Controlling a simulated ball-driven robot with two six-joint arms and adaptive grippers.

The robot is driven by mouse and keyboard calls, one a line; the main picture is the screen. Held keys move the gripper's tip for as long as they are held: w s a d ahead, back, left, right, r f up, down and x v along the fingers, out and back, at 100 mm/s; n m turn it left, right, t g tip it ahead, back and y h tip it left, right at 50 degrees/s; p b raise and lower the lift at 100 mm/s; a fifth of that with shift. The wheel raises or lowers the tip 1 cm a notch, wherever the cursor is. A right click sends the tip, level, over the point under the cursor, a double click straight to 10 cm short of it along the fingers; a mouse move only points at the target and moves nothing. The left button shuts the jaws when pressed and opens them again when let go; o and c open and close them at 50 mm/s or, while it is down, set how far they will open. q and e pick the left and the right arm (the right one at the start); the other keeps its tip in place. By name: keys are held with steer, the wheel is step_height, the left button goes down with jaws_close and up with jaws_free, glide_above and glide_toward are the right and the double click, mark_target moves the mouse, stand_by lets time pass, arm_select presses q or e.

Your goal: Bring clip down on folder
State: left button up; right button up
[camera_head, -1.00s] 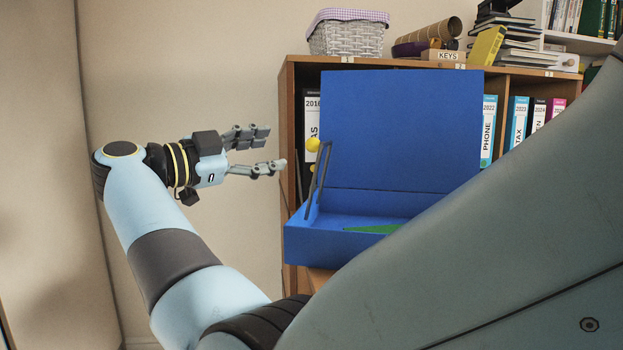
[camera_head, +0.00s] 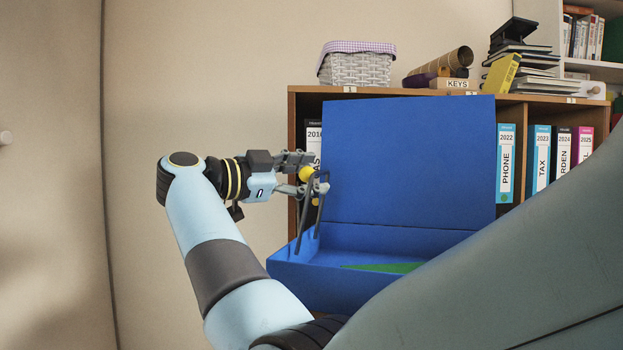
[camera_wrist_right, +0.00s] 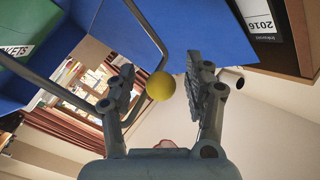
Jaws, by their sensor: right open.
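The blue box folder (camera_head: 410,160) stands open in the head view, its lid raised at the back. Its clip (camera_head: 302,225) is a dark wire frame standing raised at the box's left end, with a yellow ball knob (camera_head: 306,174) at the top. My right gripper (camera_head: 311,172) is open, its fingers on either side of the knob. In the right wrist view the knob (camera_wrist_right: 160,86) sits between the two open fingers, with a gap to each side. A green sheet (camera_head: 385,267) lies inside the box, partly hidden by my arm. My left gripper is not in view.
A wooden shelf (camera_head: 291,100) stands behind, with several upright binders (camera_head: 506,160), a wicker basket (camera_head: 356,68) and a KEYS box (camera_head: 453,83) on top. My large arm link covers the lower right.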

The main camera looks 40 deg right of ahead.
jaws_close()
stand_by(0.5)
steer(key=shift+d, duration=0.1)
